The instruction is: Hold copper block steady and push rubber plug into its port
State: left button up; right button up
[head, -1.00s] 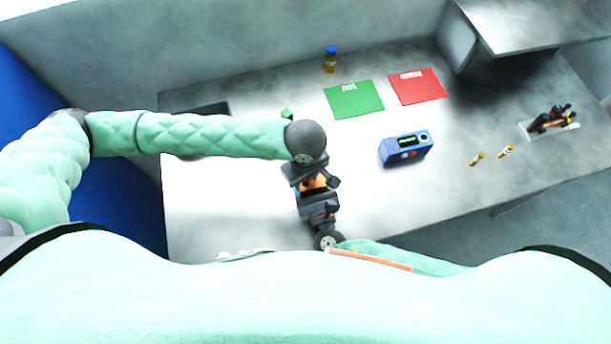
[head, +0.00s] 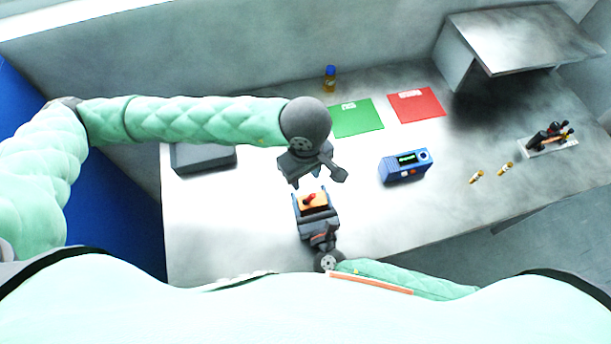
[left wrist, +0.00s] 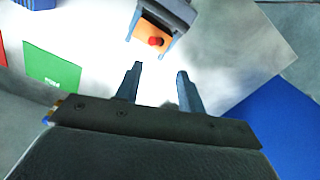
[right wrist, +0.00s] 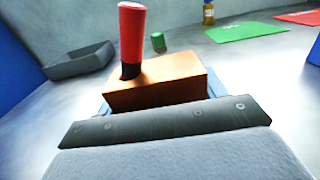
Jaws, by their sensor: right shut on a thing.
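The copper block (head: 314,203) is orange-brown and is gripped between the fingers of my right gripper (head: 312,212) near the table's front. It also shows in the left wrist view (left wrist: 146,34) and the right wrist view (right wrist: 165,88). The red rubber plug (right wrist: 131,35) stands upright in the block's top, with a dark lower part showing at its foot. It shows as a red spot in the head view (head: 309,198). My left gripper (left wrist: 158,72) is open and empty, apart from the block on its far side. The port's inside is hidden.
A grey tray (head: 203,158) is at the left, and a green cylinder (right wrist: 158,42) stands behind the block. Bare table lies between the block and the device.

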pick_arm(q)
jog(key=shift+c, duration=0.2)
jog(key=shift+d, duration=0.15)
jog(key=c, duration=0.7)
jog(key=shift+w+d+f+m, duration=0.1)
jog(key=shift+d+f+m, duration=0.55)
jog(key=shift+m, duration=0.45)
grip_shut()
jog(key=shift+f, duration=2.9)
